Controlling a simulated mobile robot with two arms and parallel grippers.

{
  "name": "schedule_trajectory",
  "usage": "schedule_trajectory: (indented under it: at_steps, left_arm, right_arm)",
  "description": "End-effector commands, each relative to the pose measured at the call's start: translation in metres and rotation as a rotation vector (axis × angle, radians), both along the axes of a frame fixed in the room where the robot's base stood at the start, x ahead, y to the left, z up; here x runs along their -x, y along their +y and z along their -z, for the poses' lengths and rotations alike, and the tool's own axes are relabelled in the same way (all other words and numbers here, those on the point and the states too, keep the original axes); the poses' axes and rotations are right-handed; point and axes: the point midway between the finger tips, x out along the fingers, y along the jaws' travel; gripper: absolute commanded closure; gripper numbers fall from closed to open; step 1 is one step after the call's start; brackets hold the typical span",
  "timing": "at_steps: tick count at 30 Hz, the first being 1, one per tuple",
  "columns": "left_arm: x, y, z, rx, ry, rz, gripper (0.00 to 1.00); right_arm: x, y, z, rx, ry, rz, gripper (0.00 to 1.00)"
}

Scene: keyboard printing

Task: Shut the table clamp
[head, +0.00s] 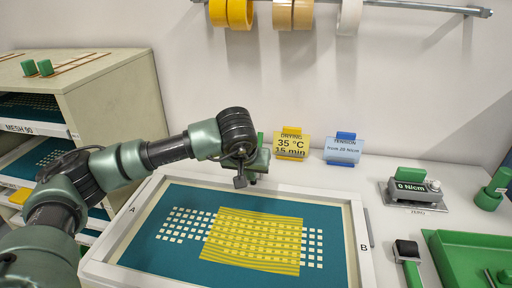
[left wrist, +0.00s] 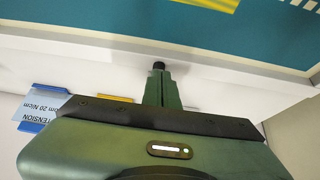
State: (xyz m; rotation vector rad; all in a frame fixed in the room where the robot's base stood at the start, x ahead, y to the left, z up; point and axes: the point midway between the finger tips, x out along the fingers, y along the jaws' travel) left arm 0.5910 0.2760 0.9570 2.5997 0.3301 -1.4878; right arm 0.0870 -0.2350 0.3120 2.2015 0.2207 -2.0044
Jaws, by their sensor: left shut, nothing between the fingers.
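My left gripper (head: 241,180) hangs over the back edge of the white screen frame (head: 175,173), with its fingers together and empty. In the left wrist view its narrow fingers (left wrist: 164,88) point toward the frame's rim. Green metal beside and behind my left wrist, at the frame's back edge, looks like the table clamp (head: 260,138). My wrist and gripper hide most of it. I cannot tell its lever position or whether my fingers touch it. My right gripper is out of view.
The screen holds a teal mesh with a yellow striped patch (head: 255,240). Yellow (head: 291,145) and blue (head: 343,150) sign cards stand behind it. At right are a tension meter (head: 412,190) and a green tray (head: 470,260). A shelf rack (head: 125,85) stands left.

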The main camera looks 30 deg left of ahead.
Motion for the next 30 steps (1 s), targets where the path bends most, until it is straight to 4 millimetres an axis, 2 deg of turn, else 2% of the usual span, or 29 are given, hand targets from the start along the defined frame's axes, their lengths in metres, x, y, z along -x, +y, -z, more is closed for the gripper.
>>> schedule_trajectory:
  at_steps: [1, 4, 22, 26, 30]
  left_arm:
    - [0.002, -0.001, 0.007, 0.000, 0.011, 0.002, 1.00]
    - [0.003, -0.001, 0.010, -0.001, 0.014, 0.001, 1.00]
    - [0.005, -0.001, 0.013, -0.001, 0.025, 0.001, 1.00]
    - [0.005, -0.002, 0.000, -0.002, 0.022, 0.000, 1.00]
    - [0.004, -0.004, -0.032, -0.001, 0.007, -0.002, 1.00]
  right_arm:
    - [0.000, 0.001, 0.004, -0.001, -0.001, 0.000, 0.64]
    - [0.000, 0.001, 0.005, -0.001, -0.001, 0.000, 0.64]
    - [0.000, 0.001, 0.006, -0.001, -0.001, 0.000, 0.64]
    - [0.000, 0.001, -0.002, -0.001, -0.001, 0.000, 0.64]
    - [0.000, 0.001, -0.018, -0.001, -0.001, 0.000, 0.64]
